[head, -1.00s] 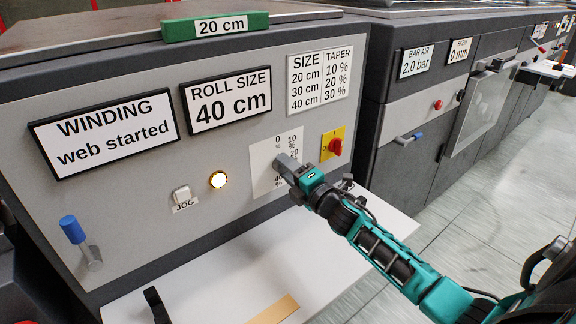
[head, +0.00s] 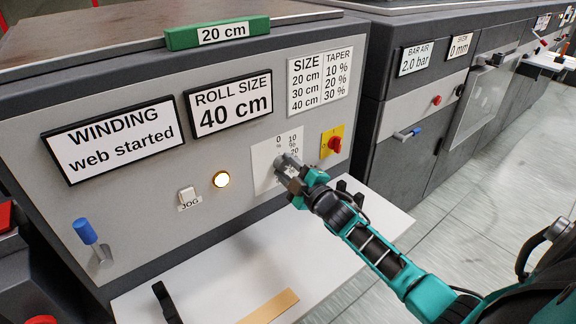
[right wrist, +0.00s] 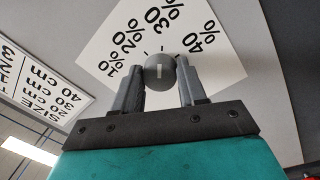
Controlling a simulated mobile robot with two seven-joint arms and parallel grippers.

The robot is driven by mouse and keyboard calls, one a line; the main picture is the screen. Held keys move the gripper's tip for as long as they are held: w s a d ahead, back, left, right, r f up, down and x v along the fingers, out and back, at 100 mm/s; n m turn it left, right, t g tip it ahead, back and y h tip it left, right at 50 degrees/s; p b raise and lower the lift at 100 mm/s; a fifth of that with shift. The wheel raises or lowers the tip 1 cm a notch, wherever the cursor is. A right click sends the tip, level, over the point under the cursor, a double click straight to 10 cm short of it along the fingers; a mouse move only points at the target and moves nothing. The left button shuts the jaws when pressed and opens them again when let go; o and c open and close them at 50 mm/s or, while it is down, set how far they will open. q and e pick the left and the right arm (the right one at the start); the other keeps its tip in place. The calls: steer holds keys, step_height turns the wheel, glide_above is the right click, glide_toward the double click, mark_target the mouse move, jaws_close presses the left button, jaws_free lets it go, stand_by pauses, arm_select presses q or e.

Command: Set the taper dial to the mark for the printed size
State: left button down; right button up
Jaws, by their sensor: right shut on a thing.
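The taper dial (right wrist: 160,70) is a round grey knob with a short white line on its face. It sits on a white scale plate (head: 262,168) marked in percent. In the right wrist view, the line points roughly toward the 30% side of the scale. My right gripper (head: 288,170) is shut on the dial, one finger on each side, as the right wrist view (right wrist: 161,88) shows. The roll size sign (head: 231,105) reads 40 cm. The size and taper table (head: 319,79) pairs 20, 30 and 40 cm with 10, 20 and 30 %. My left gripper is out of view.
A red switch on a yellow plate (head: 333,142) is right of the scale. A lit round button (head: 221,180), a white JOG switch (head: 188,195) and a blue-handled lever (head: 87,234) are to the left. A green 20 cm block (head: 210,35) lies on top. A white shelf (head: 225,275) juts out below.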

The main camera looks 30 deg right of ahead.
steer(key=shift+m, duration=0.3)
steer(key=o, duration=1.1)
steer(key=shift+c, duration=0.2)
steer(key=shift+s, duration=0.1)
steer(key=s, duration=1.2)
steer(key=shift+s+d+f, duration=0.2)
steer(key=shift+s+f, duration=0.1)
steer(key=shift+s, duration=0.1)
